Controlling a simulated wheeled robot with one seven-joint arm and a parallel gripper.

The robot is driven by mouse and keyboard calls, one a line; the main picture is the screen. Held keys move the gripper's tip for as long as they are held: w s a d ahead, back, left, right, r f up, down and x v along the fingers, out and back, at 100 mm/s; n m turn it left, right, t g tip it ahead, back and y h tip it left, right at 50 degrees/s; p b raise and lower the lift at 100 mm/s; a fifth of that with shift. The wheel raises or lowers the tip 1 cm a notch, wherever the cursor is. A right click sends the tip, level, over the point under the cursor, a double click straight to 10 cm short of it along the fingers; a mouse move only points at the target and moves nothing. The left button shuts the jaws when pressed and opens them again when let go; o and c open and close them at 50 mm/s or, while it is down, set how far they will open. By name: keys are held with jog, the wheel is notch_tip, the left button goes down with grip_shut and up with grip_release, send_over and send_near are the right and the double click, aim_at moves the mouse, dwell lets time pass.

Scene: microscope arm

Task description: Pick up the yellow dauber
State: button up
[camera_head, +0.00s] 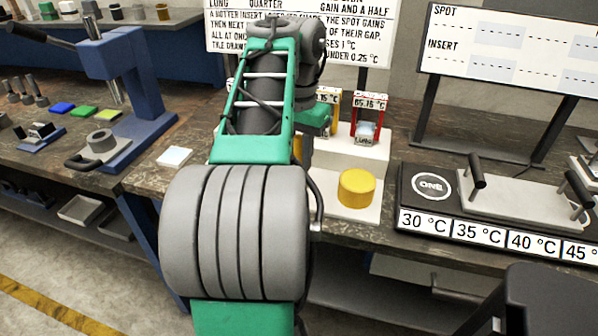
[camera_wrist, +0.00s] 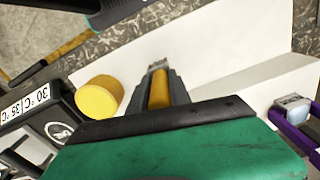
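The yellow dauber (camera_wrist: 159,90) shows in the wrist view as a narrow yellow-orange body between the two dark fingers of my gripper (camera_wrist: 158,80). The fingers lie close against both its sides, and my gripper looks shut on it. A grey, rough tip shows at its far end. Its lower end is hidden by the gripper body. In the head view my own arm hides the fingers and the dauber. A separate, wide yellow cylinder (camera_head: 356,188) stands upright on the white stepped stand (camera_head: 345,212); in the wrist view it (camera_wrist: 98,98) is left of my fingers, apart from them.
A black plate with temperature labels (camera_head: 480,228) lies to the right. Red-framed (camera_head: 384,101) and purple (camera_wrist: 293,133) holders stand on the white stand. A blue press (camera_head: 125,85) stands at left. A white tile (camera_head: 174,157) lies on the bench near its edge.

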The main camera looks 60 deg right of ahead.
grip_shut()
jog(key=shift+r, duration=0.1)
